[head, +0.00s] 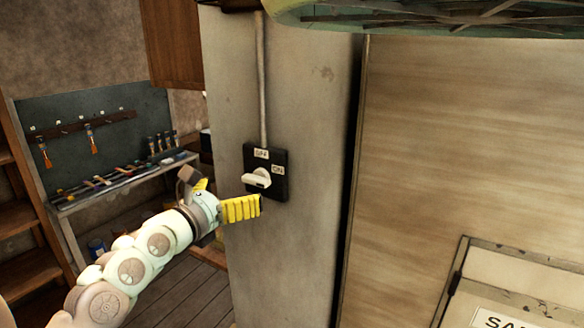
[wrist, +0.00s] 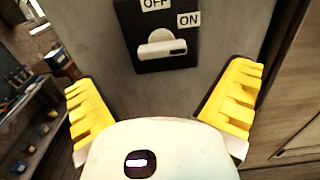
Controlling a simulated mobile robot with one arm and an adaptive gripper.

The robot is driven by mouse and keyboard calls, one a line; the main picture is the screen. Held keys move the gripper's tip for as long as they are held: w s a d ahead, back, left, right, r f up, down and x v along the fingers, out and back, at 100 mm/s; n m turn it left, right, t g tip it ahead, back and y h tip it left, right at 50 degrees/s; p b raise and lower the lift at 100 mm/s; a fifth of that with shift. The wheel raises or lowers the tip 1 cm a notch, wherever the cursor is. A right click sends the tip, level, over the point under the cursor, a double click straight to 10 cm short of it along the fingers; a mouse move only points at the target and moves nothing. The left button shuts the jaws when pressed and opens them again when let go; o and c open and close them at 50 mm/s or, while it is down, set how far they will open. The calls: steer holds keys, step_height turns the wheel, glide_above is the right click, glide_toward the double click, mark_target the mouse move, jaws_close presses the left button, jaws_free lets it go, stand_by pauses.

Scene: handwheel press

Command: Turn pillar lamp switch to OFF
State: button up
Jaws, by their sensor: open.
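The lamp switch is a black box (head: 278,190) on the grey pillar, with a white rotary knob (head: 257,181). An OFF label sits at its top and an ON label at its upper right. In the wrist view the knob (wrist: 162,48) has a handle lying roughly level, its dark-marked end to the right, below the ON label (wrist: 189,20). My gripper (wrist: 160,95) is open and empty, its yellow fingers spread to either side below the switch. In the head view one yellow finger (head: 241,208) shows just below and left of the knob; the other is mostly hidden.
The concrete pillar (head: 285,255) carries a conduit (head: 262,80) down to the switch. A wooden panel (head: 470,140) stands to the right. A workbench (head: 120,180) with brushes and tools is at the left. A green round lattice (head: 440,15) hangs overhead.

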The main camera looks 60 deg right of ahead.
mark_target(252, 180)
steer(key=d+p, duration=0.1)
steer(key=d, duration=0.5)
steer(key=shift+w+d+r+p, duration=0.15)
steer(key=shift+d+p, duration=0.1)
steer(key=shift+p, duration=0.1)
steer(key=shift+d, duration=0.45)
steer(key=c, duration=1.2)
